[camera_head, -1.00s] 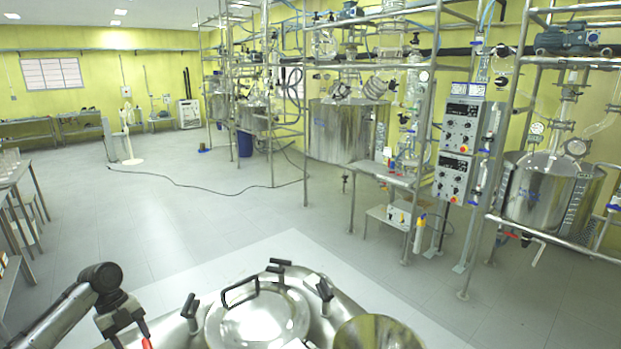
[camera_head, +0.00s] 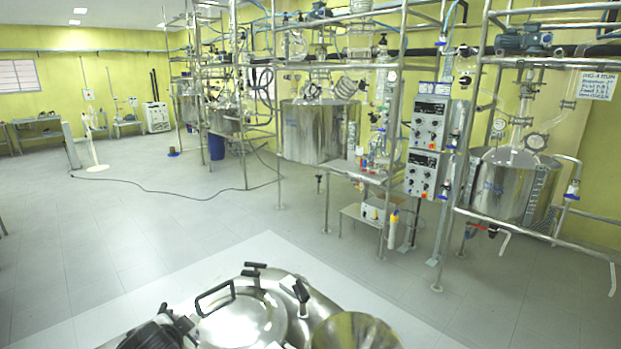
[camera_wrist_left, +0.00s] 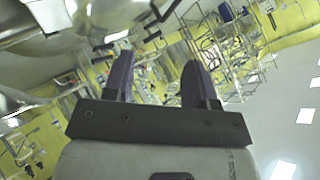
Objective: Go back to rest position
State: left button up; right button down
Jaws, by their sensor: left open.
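My left gripper (camera_wrist_left: 158,66) shows in the left wrist view with its two purple fingers spread apart and nothing between them. The wrist view is steeply tilted, with the room behind the fingers. In the head view a dark part of my left arm shows at the bottom edge, left of the steel vessel lid (camera_head: 240,318). The left fingers cannot be seen in the head view. My right gripper is in neither view.
The lidded steel vessel with black clamps and a funnel-shaped bowl (camera_head: 352,332) is close in front. Glass reactors in steel frames (camera_head: 320,130), a control panel (camera_head: 428,145) and another reactor (camera_head: 510,188) stand beyond. The grey floor (camera_head: 130,235) is open at left.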

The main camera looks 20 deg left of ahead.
pick_arm(q)
jog(key=s+d+f+h, duration=0.3)
jog(key=s+d+f, duration=0.7)
jog(key=s+d, duration=0.5)
jog(key=s+d+f+n+g+h, duration=0.1)
jog(key=s+d+f+g, duration=0.2)
jog(key=s+f, duration=0.5)
jog(key=s+d+f+n+g+h, duration=0.15)
jog(key=s+f, duration=0.35)
jog(key=s, duration=0.5)
notch_tip(320, 180, up, 30)
jog(key=p, duration=3)
jog(key=shift+w+d+r+g+p, duration=0.2)
jog(key=shift+w+d+g+p, duration=0.1)
jog(key=shift+d+g+p, duration=0.05)
jog(key=shift+m+y, duration=0.25)
jog(key=shift+c, duration=0.3)
